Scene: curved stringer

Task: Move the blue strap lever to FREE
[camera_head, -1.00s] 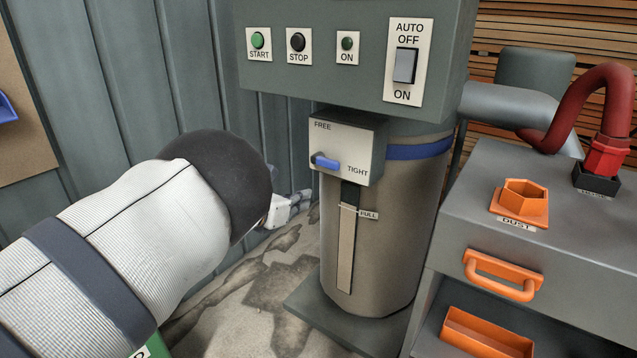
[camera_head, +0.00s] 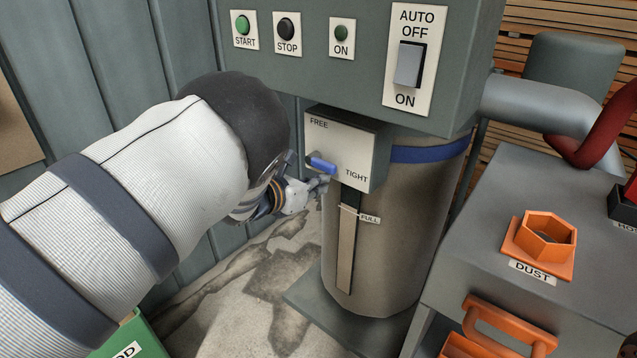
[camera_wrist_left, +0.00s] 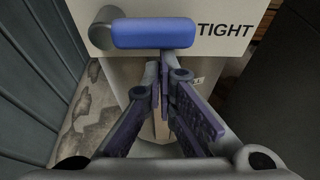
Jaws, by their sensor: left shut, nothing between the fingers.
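The blue strap lever (camera_head: 321,165) sits on a white plate (camera_head: 338,148) lettered FREE at upper left and TIGHT at right. The lever's free end points right, toward TIGHT, with its pivot at the left. In the left wrist view the blue lever (camera_wrist_left: 153,33) lies level across the top, beside the word TIGHT. My left gripper (camera_head: 318,184) is at the plate's lower left, below the lever. In the left wrist view its fingers (camera_wrist_left: 164,68) are shut and empty, with their tips just below the lever. I cannot tell whether they touch it. My right gripper is not in view.
A grey drum (camera_head: 388,235) with a blue strap (camera_head: 430,150) stands under the control box (camera_head: 360,50). A grey bench (camera_head: 480,235) with an orange DUST socket (camera_head: 540,240) stands at the right. A green box (camera_head: 135,335) is at lower left.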

